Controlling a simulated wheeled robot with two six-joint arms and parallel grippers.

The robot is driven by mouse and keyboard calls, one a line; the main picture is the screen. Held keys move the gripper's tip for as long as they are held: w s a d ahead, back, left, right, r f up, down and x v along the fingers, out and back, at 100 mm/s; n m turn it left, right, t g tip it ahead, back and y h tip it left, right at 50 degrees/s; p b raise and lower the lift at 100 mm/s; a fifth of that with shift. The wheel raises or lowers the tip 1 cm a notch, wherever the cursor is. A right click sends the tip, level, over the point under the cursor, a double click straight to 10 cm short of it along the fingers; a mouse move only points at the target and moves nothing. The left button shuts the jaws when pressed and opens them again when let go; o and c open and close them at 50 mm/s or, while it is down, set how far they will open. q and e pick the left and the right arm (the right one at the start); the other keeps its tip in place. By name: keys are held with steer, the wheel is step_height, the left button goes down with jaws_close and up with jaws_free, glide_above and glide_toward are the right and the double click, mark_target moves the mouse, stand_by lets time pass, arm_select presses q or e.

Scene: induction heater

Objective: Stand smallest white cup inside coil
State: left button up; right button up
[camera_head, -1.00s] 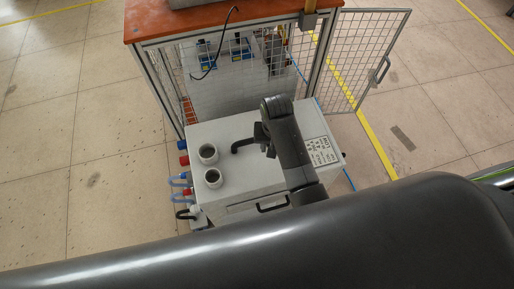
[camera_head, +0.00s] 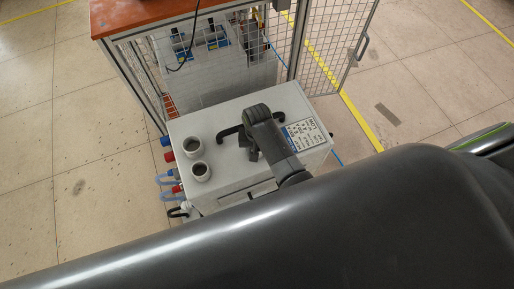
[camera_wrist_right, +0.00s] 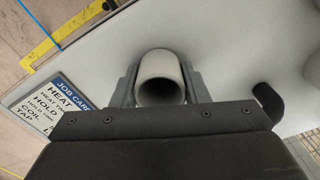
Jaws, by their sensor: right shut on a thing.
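My right gripper (camera_wrist_right: 160,72) is shut on a white cup (camera_wrist_right: 160,66), with one finger on each side of it in the right wrist view. The cup's open mouth faces the camera. In the head view, my right arm (camera_head: 262,122) is over the grey box and hides the held cup. My left gripper is not in view.
The grey box (camera_head: 228,185) carries a job card (camera_head: 302,133) and dark handles. Hoses join its left side. Behind it is a mesh cage with an orange top (camera_head: 135,18); its mesh door (camera_head: 338,45) stands open to the right. Open floor lies at left.

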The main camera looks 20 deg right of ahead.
steer(key=o, duration=1)
steer(key=shift+f, duration=0.1)
step_height(320, 180, up, 12)
steer(key=p, duration=0.3)
